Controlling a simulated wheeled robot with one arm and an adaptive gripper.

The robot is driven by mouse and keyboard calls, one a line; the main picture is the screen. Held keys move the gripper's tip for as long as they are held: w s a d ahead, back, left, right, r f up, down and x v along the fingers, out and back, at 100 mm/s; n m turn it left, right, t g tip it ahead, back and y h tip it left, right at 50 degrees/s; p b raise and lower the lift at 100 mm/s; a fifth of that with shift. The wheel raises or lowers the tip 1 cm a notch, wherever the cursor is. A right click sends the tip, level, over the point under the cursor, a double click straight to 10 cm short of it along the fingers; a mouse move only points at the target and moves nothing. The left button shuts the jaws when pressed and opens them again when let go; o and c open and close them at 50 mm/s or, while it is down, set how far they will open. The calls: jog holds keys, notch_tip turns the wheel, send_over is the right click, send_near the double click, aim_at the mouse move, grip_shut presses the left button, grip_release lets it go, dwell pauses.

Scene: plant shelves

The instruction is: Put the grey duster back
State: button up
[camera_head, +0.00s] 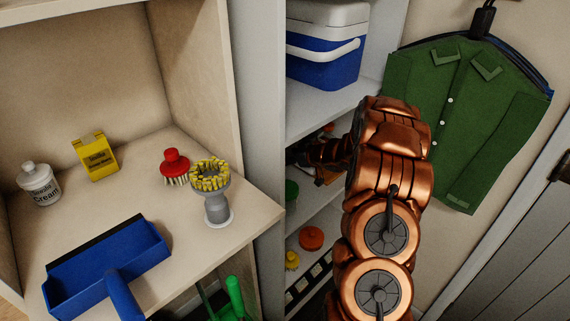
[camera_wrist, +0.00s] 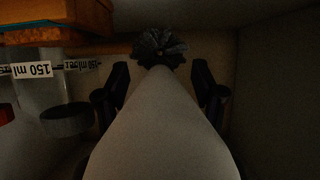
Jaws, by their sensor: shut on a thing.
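The grey duster (camera_wrist: 160,130) fills the middle of the wrist view, its pale grey body wide near the camera and narrowing away from it. Its dark tufted end (camera_wrist: 160,46) is at the far side. The black fingers of my gripper (camera_wrist: 162,88) stand on either side of the grey body, shut on it. In the head view my copper arm reaches into the white shelf unit (camera_head: 318,107); the gripper and the duster are hidden or too dark to make out there.
In the wrist view a grey container with a "150 ml" label (camera_wrist: 31,70) and an orange-brown box (camera_wrist: 50,18) stand close on the left; the right side looks clear. In the head view a blue cooler (camera_head: 322,70) sits on the shelf above, and a green jacket (camera_head: 455,110) hangs at right.

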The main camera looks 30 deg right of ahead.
aim_at(311, 170)
jog(key=shift+s+d+f+b, duration=0.2)
jog(key=shift+d+f+b, duration=0.05)
jog(key=shift+f, duration=0.2)
jog(key=shift+s+d+f+b, duration=0.15)
jog(key=shift+d+f+b, duration=0.1)
jog(key=shift+f, duration=0.2)
jog(key=shift+s+a+f+b, duration=0.1)
jog(key=shift+f+b, duration=0.2)
jog(key=shift+w+a+f, duration=0.2)
jog(key=shift+f, duration=0.1)
jog(key=shift+r, duration=0.1)
jog(key=shift+f, duration=0.25)
jog(key=o, duration=1.2)
jog(key=shift+o, duration=0.2)
jog(key=shift+f+b, duration=0.15)
jog(key=shift+b, duration=0.65)
jog(key=v, duration=0.8)
jog(key=shift+a, duration=0.1)
